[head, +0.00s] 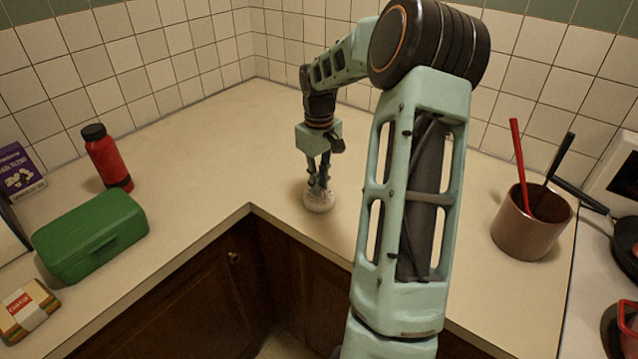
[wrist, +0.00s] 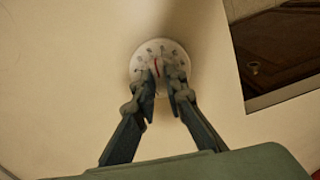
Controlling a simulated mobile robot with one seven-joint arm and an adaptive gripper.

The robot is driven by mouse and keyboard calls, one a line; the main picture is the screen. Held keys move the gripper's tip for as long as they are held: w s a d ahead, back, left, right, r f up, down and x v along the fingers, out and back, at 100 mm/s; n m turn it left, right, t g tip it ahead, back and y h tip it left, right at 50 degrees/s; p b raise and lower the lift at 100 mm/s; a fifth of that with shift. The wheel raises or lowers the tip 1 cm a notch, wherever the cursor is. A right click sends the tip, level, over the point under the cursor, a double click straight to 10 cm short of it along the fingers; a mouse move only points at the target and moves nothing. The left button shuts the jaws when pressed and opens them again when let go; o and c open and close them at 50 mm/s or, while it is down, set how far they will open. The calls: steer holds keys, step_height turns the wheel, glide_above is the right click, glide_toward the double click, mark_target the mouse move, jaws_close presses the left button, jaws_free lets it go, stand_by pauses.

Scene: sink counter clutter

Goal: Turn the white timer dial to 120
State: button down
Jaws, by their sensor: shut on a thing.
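The white timer dial (head: 319,200) sits on the counter near the inner corner edge, below my gripper (head: 318,183). In the wrist view the dial (wrist: 150,50) shows dark marks around its rim and a red pointer line near its middle. My gripper (wrist: 163,80) comes from above with its two fingers on either side of the dial's central knob, shut on it. The fingers hide the near part of the dial. The numbers are too small to read, so I cannot tell the setting.
A green box (head: 90,235), a red bottle (head: 108,158) and a sandwich pack (head: 28,308) stand at the left. A brown crock (head: 530,225) with utensils stands at the right, near a pan (head: 626,245). The counter (head: 235,130) around the dial is clear.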

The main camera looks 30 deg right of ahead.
steer(key=m, duration=0.4)
steer(key=c, duration=2)
jaws_free()
steer(key=shift+o, duration=0.2)
step_height(320, 180, up, 12)
